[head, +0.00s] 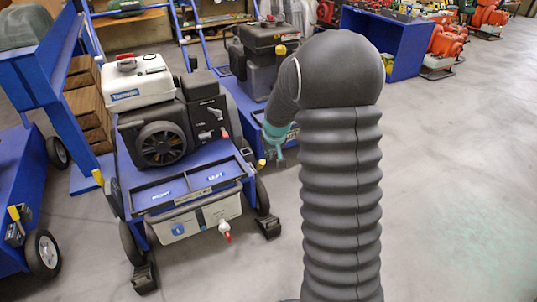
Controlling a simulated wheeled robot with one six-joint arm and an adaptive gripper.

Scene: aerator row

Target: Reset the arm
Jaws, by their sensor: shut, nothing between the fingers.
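My gripper (277,156) is small in the head view, just left of my dark ribbed column and arm. Its teal end hangs downward, with its fingers shut and nothing held. It is in front of the second blue machine and to the right of the near machine's deck, apart from the near machine as far as I can see. My own arm's rounded dark shoulder hides part of the scene behind it.
A blue wheeled aerator (185,178) with a white-tanked engine (138,80) stands at left. Another machine with a black engine (262,62) stands behind it. A blue cabinet (392,42) and red machines (446,45) are at the back. The grey floor (455,170) at right is clear.

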